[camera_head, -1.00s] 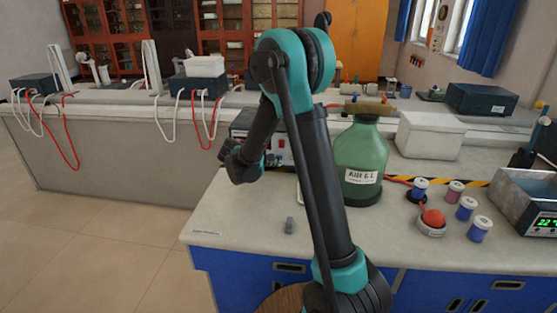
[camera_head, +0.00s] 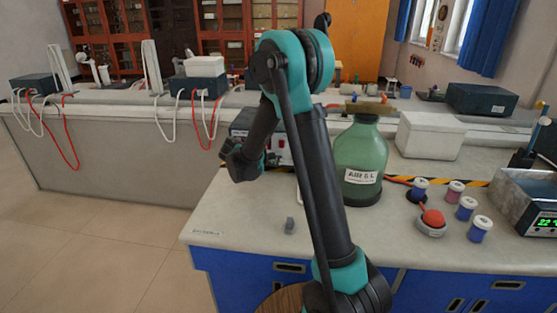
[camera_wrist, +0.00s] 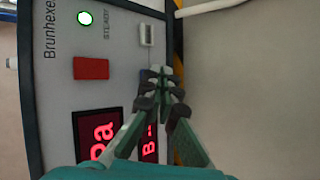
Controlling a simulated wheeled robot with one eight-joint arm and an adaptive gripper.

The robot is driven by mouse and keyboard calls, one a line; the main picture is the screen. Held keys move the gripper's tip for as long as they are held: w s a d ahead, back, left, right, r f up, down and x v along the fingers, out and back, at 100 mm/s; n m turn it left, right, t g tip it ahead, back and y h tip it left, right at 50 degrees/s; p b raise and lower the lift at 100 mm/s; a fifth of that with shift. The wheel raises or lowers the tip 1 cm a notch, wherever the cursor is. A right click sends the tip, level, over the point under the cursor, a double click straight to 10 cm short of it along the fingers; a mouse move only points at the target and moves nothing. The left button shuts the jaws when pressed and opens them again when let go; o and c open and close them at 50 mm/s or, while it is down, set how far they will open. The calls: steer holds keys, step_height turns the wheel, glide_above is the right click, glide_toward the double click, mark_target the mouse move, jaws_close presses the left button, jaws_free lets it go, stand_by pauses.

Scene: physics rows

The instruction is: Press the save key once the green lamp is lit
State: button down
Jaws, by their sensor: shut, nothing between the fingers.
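The instrument's front panel (camera_wrist: 62,100) fills the left of the wrist view, with the name "Brunhexe…" partly cut off. A small blue patch, perhaps another key, is mostly hidden behind my fingertips. I cannot read which is the save key. My gripper (camera_wrist: 160,73) is shut and empty, its tips over the panel's right part; contact cannot be told. In the head view, the instrument (camera_head: 243,122) is partly behind my arm.
Red-lit displays (camera_wrist: 98,132) sit low on the panel. In the head view, a green bottle (camera_head: 361,155) stands right of my arm. Several small jars (camera_head: 467,208) and a red ball-topped item (camera_head: 432,222) lie further right. The bench's front left is mostly clear.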

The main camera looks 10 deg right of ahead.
steer(key=shift+w+d+r, duration=0.1)
steer(key=shift+w+d, duration=0.05)
steer(key=shift+w, duration=0.5)
stand_by(0.9)
steer(key=shift+s, duration=0.1)
steer(key=shift+s+a+f, duration=0.2)
steer(key=shift+s+a, duration=0.1)
steer(key=shift+s, duration=0.5)
steer(key=shift+s+a, duration=0.25)
steer(key=shift+s, duration=0.55)
steer(key=shift+s+a, duration=0.25)
steer(key=shift+s, duration=0.55)
steer(key=shift+s+a, duration=0.25)
steer(key=shift+s, duration=0.55)
